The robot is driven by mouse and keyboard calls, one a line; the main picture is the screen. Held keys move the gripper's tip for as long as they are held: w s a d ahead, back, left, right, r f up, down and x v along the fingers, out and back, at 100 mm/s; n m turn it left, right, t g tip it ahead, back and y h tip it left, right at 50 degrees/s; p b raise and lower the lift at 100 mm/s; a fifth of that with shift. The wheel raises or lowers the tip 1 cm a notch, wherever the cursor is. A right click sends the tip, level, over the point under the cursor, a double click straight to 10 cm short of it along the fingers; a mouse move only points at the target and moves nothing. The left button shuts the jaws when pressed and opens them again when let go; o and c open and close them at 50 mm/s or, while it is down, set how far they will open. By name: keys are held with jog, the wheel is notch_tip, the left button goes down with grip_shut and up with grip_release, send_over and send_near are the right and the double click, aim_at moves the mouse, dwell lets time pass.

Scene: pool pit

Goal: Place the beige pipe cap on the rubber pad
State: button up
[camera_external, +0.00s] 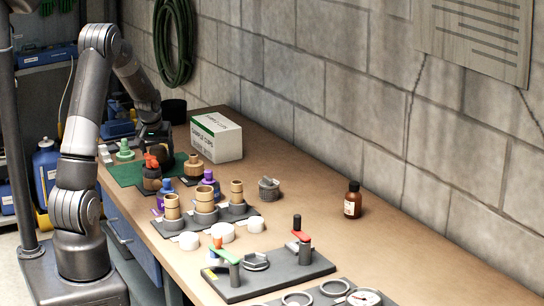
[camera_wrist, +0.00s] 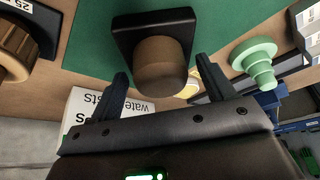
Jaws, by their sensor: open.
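In the wrist view, a brown-beige cylindrical cap (camera_wrist: 161,64), in shade, sits on a small black square pad (camera_wrist: 124,38), which lies on a green mat (camera_wrist: 75,30). I take these for the beige pipe cap and the rubber pad. My gripper (camera_wrist: 163,72) is open, with one finger on each side of the cap and gaps showing between.
A pale green stepped fitting (camera_external: 125,150) stands left of my gripper. A white box (camera_external: 217,137) is behind, to the right. A rack of tan fittings (camera_external: 205,215) stands nearer. The bench's right side has free room.

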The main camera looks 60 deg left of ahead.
jog(key=shift+r, duration=0.1)
jog(key=v, duration=1.2)
jog(key=d+r+m+t+h, duration=0.1)
jog(key=d+r+m, duration=0.25)
jog(key=d, duration=0.85)
jog(key=d+r+m+t, duration=0.15)
jog(key=d+r, duration=0.25)
jog(key=d, duration=0.7)
jog(key=s+d+m+h, duration=0.1)
jog(key=s+d+m, duration=0.2)
jog(key=s+d, duration=0.3)
jog(key=s+d+m+h, duration=0.1)
jog(key=s+d+m, duration=0.1)
jog(key=s+d, duration=0.5)
jog(key=d, duration=0.4)
jog(key=shift+d+r+m+h, duration=0.2)
jog(key=shift+m+h, duration=0.1)
jog(key=shift+m, duration=0.1)
